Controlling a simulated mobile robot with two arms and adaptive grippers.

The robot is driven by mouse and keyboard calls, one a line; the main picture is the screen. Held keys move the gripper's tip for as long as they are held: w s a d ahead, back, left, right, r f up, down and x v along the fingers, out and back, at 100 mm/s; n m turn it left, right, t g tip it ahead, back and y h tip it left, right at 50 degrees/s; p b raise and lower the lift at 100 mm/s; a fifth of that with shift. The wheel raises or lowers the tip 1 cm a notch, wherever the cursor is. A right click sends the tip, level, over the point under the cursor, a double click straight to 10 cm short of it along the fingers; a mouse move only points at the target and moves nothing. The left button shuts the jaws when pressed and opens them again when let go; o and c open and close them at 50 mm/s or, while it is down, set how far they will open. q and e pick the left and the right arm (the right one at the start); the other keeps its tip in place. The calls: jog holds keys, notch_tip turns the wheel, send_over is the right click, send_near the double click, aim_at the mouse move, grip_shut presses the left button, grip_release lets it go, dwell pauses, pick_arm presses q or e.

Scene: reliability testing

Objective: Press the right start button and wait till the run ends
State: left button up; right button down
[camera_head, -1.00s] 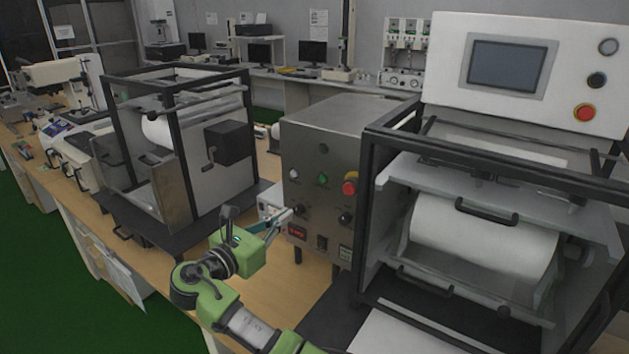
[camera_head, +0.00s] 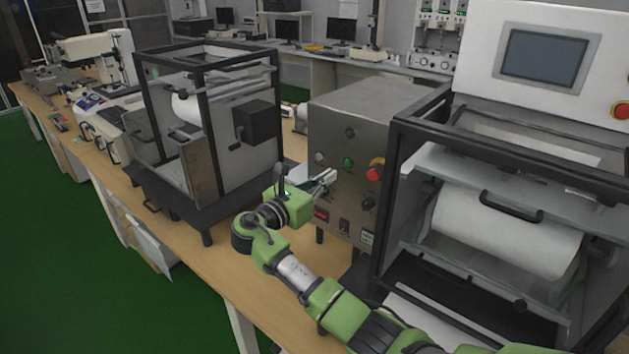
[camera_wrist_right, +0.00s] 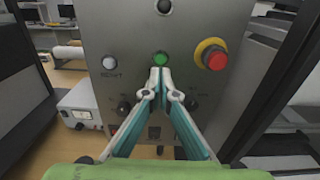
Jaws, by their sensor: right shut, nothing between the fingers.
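A grey metal control box (camera_head: 375,115) stands on the bench in the head view. Its front carries a green button (camera_head: 348,162), a red emergency knob on a yellow collar (camera_head: 375,170) to the right, and a pale button (camera_head: 319,157) to the left. My right gripper (camera_head: 331,176) is shut and empty, just in front of the panel. In the right wrist view, the shut fingertips (camera_wrist_right: 159,72) overlap the lower edge of the green button (camera_wrist_right: 161,59); I cannot tell whether they touch it. The pale button (camera_wrist_right: 110,62) is labelled RESET. My left gripper is out of view.
A framed machine with a white roller (camera_head: 505,225) stands close on the right, with a screen panel (camera_head: 543,58) above it. Another framed machine (camera_head: 200,130) stands on the left. Dark knobs (camera_wrist_right: 192,102) sit low on the panel. Bench space in front is partly clear.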

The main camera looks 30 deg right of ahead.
aim_at(347, 163)
jog(key=p+x, duration=0.1)
jog(key=x, duration=0.3)
jog(key=shift+w+d+r, duration=0.15)
jog(key=shift+d, duration=0.15)
jog(key=shift+w+d+p, duration=0.25)
jog(key=shift+d+p, duration=0.05)
jog(key=shift+d, duration=0.25)
jog(key=shift+d, duration=0.1)
